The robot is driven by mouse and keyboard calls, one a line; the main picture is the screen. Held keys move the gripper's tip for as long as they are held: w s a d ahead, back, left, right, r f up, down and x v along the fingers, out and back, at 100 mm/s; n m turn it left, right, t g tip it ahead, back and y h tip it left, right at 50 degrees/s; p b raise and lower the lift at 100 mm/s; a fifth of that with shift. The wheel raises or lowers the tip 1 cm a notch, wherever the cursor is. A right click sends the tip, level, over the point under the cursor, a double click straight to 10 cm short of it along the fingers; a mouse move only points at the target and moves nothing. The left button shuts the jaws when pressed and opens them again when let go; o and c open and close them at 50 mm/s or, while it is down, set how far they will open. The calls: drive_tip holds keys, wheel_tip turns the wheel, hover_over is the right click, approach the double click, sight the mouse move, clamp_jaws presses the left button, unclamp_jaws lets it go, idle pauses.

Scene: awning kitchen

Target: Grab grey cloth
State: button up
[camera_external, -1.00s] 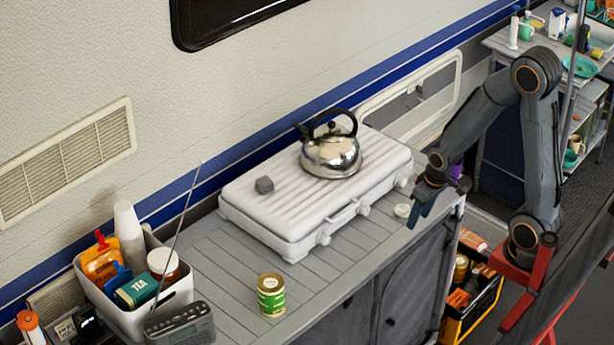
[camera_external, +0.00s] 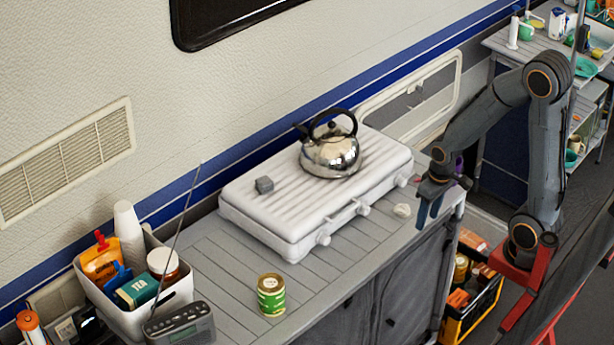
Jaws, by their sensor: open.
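My gripper (camera_external: 428,212) is beyond the stove's right end, over the right front edge of the counter. Its blue fingers point down and it is open with nothing seen between them.
A shiny kettle (camera_external: 331,155) stands on the stove right of the grey piece. A small whitish object (camera_external: 402,210) lies close to my gripper. A green-labelled can (camera_external: 271,295), a white bin (camera_external: 180,298) and a radio (camera_external: 182,325) with a tall antenna stand at left. The counter's front strip (camera_external: 335,255) is mostly clear.

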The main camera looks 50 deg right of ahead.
sight(266, 180)
drive_tip(key=o, duration=0.4)
drive_tip(key=shift+c, duration=0.2)
